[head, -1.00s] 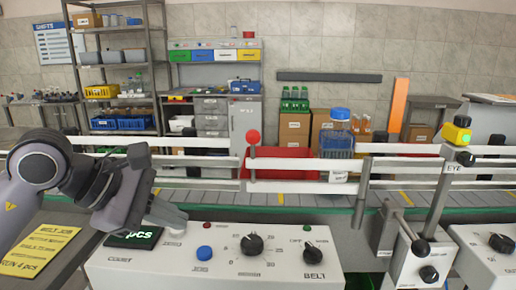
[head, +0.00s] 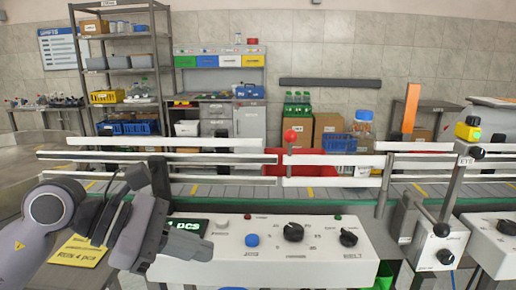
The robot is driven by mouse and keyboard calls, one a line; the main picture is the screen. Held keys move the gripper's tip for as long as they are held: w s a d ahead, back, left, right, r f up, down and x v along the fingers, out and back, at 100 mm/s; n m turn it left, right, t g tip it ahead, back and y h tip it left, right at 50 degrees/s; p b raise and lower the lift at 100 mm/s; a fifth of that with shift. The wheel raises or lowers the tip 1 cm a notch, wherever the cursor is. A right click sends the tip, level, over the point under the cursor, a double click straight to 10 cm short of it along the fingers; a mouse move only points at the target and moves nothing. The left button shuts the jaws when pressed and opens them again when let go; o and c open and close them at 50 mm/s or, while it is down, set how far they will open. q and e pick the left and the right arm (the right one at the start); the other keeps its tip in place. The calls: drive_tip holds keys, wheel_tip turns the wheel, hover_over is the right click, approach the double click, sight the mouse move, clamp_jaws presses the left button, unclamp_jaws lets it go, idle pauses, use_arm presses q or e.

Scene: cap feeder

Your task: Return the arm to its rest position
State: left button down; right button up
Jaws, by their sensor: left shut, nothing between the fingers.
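My left gripper (head: 192,246) is at the lower left of the head view, shut and empty. Its arm comes in from the left edge. The gripper is in front of the left end of the white control panel (head: 300,268) and covers part of the green counter display (head: 190,225), where "pcs" can be read. My right gripper is not in view.
The panel carries a blue button (head: 252,240) and black knobs (head: 293,231). Behind it runs the conveyor belt (head: 330,194) with white rails. A lever (head: 428,212) stands at the right. A yellow note (head: 80,250) lies under my left arm.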

use_arm(q)
drive_tip(key=s+d+r+n+g+h+p, duration=0.1)
drive_tip(key=s+d+n+h, duration=0.3)
drive_tip(key=h, duration=0.3)
drive_tip(key=w+a+f+n+t+y+p, duration=0.15)
drive_tip(key=a+f+n+t+y, duration=0.35)
drive_tip(key=n, duration=0.7)
drive_tip(key=w+a+f+n+t+y, duration=0.1)
drive_tip(key=w+a+f+n+t, duration=0.15)
drive_tip(key=n+t, duration=0.6)
drive_tip(key=w+a+f+n+t+y+p, duration=0.1)
drive_tip(key=a+f+n+t+y, duration=0.3)
drive_tip(key=n, duration=1.1)
drive_tip(key=s+a+f+n+g+y, duration=0.2)
drive_tip(key=s+f+n+g+y, duration=0.15)
drive_tip(key=f+n, duration=0.55)
drive_tip(key=s+a+f+n+g+y+p, duration=0.1)
drive_tip(key=s+f+n+g, duration=0.3)
drive_tip(key=s+f, duration=0.7)
wheel_tip(320, 180, down, 2)
drive_tip(key=shift+s+a+f+g+y, duration=0.15)
drive_tip(key=shift+s+f+g+y, duration=0.1)
drive_tip(key=shift+g+y, duration=0.55)
drive_tip(key=shift+w, duration=0.1)
